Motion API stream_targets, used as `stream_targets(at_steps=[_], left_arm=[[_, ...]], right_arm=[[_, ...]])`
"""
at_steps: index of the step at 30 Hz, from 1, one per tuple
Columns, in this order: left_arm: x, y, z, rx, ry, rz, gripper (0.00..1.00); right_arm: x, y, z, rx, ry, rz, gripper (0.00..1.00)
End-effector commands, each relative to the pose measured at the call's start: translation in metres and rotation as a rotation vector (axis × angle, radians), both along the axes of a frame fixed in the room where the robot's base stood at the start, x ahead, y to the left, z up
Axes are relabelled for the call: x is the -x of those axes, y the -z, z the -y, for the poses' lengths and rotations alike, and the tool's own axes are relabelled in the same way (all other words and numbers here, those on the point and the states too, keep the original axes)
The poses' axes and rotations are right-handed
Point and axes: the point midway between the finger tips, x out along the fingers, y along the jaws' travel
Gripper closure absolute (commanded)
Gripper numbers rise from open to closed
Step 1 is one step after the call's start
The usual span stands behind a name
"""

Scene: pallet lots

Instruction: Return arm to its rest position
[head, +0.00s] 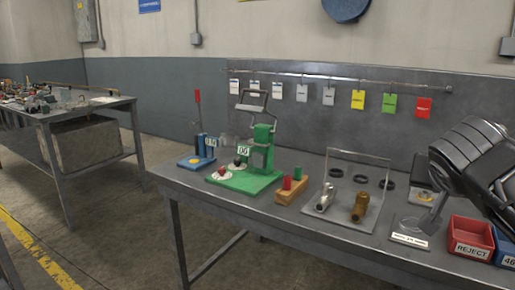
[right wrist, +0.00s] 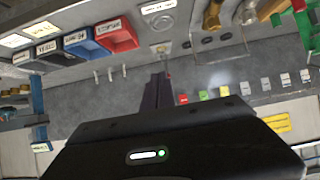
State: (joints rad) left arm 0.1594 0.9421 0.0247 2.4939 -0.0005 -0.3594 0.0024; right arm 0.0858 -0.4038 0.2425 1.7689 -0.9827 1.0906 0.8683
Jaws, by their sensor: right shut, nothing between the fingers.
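My right arm comes in from the right in the head view. I cannot tell the exact height of the fingertips over the bench. My left gripper is in neither view.
A red REJECT bin (head: 471,238) and a blue bin (head: 505,247) stand near the gripper. A rack with metal fittings (head: 340,215), a wooden block (head: 291,191) and a green press (head: 245,180) stand left. Coloured tags (head: 358,100) hang from a rail behind.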

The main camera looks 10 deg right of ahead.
Motion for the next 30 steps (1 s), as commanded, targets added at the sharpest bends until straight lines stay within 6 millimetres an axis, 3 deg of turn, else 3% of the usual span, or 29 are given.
stream_targets(at_steps=[5,11,17,20,23,26,30], left_arm=[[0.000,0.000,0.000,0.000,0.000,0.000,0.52],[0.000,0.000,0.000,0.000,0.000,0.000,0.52],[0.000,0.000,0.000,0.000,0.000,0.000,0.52],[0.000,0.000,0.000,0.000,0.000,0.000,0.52],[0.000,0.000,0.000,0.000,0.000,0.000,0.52],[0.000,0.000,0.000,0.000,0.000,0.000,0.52],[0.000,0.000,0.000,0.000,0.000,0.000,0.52]], right_arm=[[-0.015,-0.008,-0.011,0.050,-0.103,0.012,1.00],[-0.039,-0.004,-0.040,0.070,-0.263,0.043,1.00],[-0.075,0.031,-0.081,0.056,-0.446,0.044,1.00],[-0.095,0.061,-0.106,0.032,-0.540,0.033,1.00],[-0.116,0.105,-0.135,-0.009,-0.639,0.015,1.00],[-0.134,0.168,-0.170,-0.080,-0.739,-0.012,1.00],[-0.140,0.276,-0.219,-0.213,-0.832,-0.064,1.00]])
